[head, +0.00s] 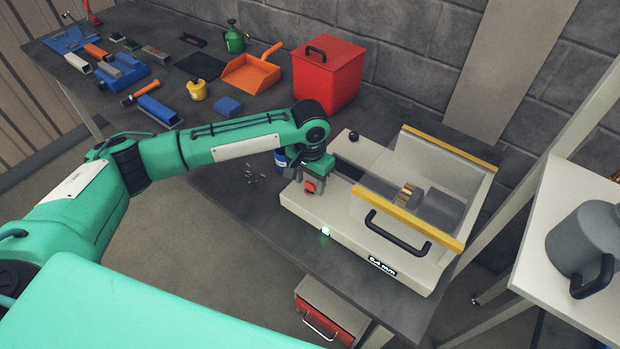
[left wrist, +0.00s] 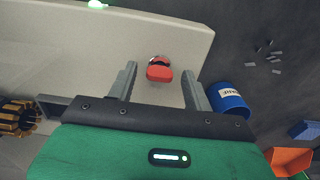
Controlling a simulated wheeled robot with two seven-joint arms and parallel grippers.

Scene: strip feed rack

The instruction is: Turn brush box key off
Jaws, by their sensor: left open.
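My right gripper is not in view.
A blue can (head: 280,160) stands close beside the box's left end, near loose bits (head: 255,176). A red bin (head: 327,74) stands behind. Tools and an orange dustpan (head: 250,73) lie along the bench's left. A grey pot (head: 590,240) is at the right.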

